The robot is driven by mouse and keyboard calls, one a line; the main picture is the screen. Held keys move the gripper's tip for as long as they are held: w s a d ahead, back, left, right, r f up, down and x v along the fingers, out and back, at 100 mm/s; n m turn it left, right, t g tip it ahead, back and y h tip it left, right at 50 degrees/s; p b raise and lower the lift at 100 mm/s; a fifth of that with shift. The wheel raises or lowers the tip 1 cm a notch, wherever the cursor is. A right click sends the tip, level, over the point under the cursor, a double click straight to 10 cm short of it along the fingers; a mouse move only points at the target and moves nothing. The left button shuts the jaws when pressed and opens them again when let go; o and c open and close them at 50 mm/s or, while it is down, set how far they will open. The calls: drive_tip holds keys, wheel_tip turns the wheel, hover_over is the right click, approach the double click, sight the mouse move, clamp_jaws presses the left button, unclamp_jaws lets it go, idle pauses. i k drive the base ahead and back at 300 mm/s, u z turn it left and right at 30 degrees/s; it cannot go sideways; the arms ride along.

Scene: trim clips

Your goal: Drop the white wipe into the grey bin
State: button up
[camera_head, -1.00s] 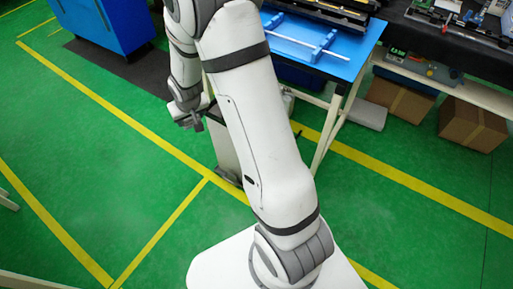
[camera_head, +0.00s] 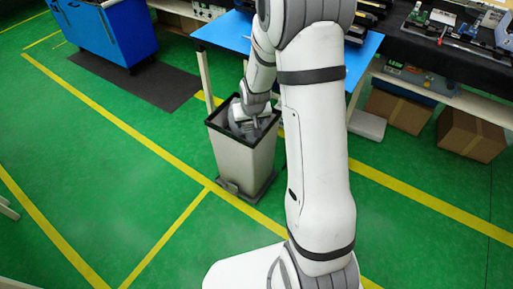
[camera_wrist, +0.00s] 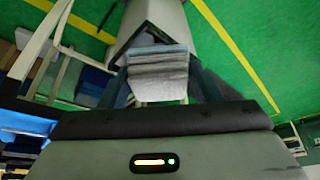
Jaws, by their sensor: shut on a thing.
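The grey bin (camera_head: 243,160) stands upright on the green floor with a dark rim, left of my arm in the head view. My gripper (camera_head: 254,122) is at the bin's open mouth, pointing down. In the wrist view, my gripper (camera_wrist: 160,78) is shut on the white wipe (camera_wrist: 158,72), a folded cloth with a bluish far edge. The bin also shows in the wrist view (camera_wrist: 171,22), just beyond the wipe. In the head view I cannot make out the wipe at the gripper.
A blue-topped table (camera_head: 228,32) stands behind the bin, its leg close by. A blue cabinet (camera_head: 105,32) is at the upper left beside a dark mat (camera_head: 140,84). Cardboard boxes (camera_head: 470,132) sit under the right bench.

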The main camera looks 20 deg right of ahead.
sight(248, 136)
drive_tip(key=z, duration=0.1)
drive_tip(key=i, duration=1)
drive_tip(key=z, duration=0.05)
